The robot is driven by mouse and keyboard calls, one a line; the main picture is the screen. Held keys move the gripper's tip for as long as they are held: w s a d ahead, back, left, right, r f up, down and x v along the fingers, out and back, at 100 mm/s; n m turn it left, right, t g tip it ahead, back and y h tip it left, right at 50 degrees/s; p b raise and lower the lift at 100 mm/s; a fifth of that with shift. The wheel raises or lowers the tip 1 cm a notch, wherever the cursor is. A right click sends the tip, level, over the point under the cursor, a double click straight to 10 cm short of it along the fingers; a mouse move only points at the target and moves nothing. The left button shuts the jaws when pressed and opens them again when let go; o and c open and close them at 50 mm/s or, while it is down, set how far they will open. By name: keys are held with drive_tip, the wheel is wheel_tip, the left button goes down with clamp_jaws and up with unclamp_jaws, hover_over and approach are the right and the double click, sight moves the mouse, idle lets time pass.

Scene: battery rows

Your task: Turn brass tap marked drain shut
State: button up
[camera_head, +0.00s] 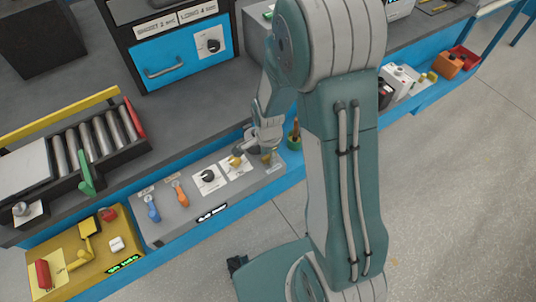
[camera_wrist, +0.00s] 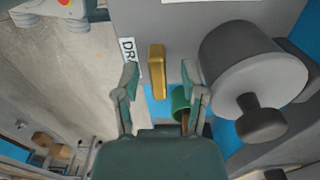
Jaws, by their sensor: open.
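The brass tap handle (camera_wrist: 157,68) stands as an upright bar in the wrist view, beside a white label (camera_wrist: 128,58) on which only "DR" can be read. In the head view the brass tap (camera_head: 267,159) is at the right end of the grey panel (camera_head: 182,216). My gripper (camera_wrist: 161,78) is open, with one finger on each side of the handle and gaps visible on both sides. In the head view my gripper (camera_head: 268,138) is just above the tap, and partly covers it. Whether the fingertips reach down around the handle is hard to tell.
The panel also holds a blue lever (camera_head: 152,208), an orange lever (camera_head: 179,194), a black knob (camera_head: 208,176) and a yellow knob (camera_head: 236,161). A green cup (camera_head: 294,141) stands close right of the tap. In the wrist view a large grey cylinder (camera_wrist: 250,75) is close at right.

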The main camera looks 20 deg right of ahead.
drive_tip(key=shift+r, duration=0.1)
wheel_tip(320, 180, up, 12)
idle(0.4)
idle(0.4)
drive_tip(key=s+r+n+t, duration=0.5)
drive_tip(key=s+r+n, duration=1)
drive_tip(key=r, duration=0.1)
drive_tip(key=shift+s+r+t, duration=0.15)
drive_tip(key=shift+r+t, duration=0.15)
drive_tip(key=shift+r, duration=0.1)
idle(1.0)
